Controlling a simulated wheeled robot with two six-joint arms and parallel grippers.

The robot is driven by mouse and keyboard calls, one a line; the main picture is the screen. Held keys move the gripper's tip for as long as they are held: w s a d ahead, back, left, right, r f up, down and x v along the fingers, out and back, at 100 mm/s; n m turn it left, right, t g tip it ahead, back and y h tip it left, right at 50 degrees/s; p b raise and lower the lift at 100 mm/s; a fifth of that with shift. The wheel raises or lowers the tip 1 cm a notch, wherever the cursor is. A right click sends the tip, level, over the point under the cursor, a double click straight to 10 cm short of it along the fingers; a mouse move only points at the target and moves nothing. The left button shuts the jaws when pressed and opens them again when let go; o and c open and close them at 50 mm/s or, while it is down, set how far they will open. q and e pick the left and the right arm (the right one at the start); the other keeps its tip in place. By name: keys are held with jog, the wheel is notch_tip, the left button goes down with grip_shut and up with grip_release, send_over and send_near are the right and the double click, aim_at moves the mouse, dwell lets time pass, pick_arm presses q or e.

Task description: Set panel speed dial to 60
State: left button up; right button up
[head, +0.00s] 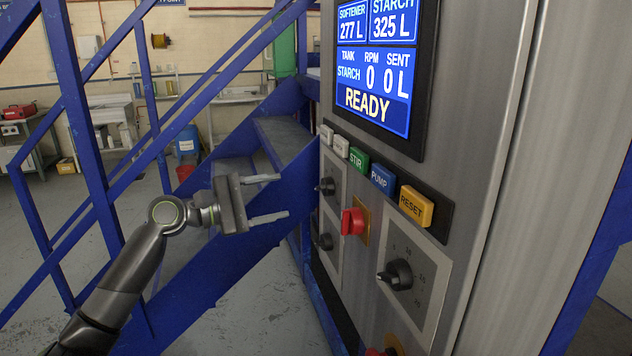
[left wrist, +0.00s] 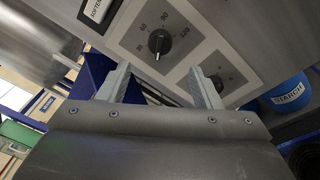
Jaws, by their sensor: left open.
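The control panel (head: 470,170) stands at the right in the head view. A black dial with a scale of numbers (left wrist: 160,41) shows in the left wrist view, ahead of the fingertips; its pale pointer mark faces the lower edge of the picture. The numbers seem to include 30, 60 and 90, but are small. In the head view this seems to be the upper left dial (head: 326,186). My left gripper (head: 282,196) is open and empty, left of the panel and apart from the dial; its fingers show in the left wrist view (left wrist: 157,77). My right gripper is not in view.
A lower dial (head: 325,241), a red knob (head: 353,222) and a larger dial (head: 399,274) are close by. A row of buttons, including STIR (head: 358,158) and RESET (head: 416,206), runs above. Blue stairs (head: 285,140) stand behind my left gripper. The screen (head: 377,65) reads READY.

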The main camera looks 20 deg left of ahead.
aim_at(318, 188)
pick_arm(q)
jog(key=p+x, duration=0.3)
jog(key=x, duration=0.5)
jog(key=shift+d+r, duration=0.15)
jog(key=shift+p+x, duration=0.35)
jog(key=shift+x, duration=0.55)
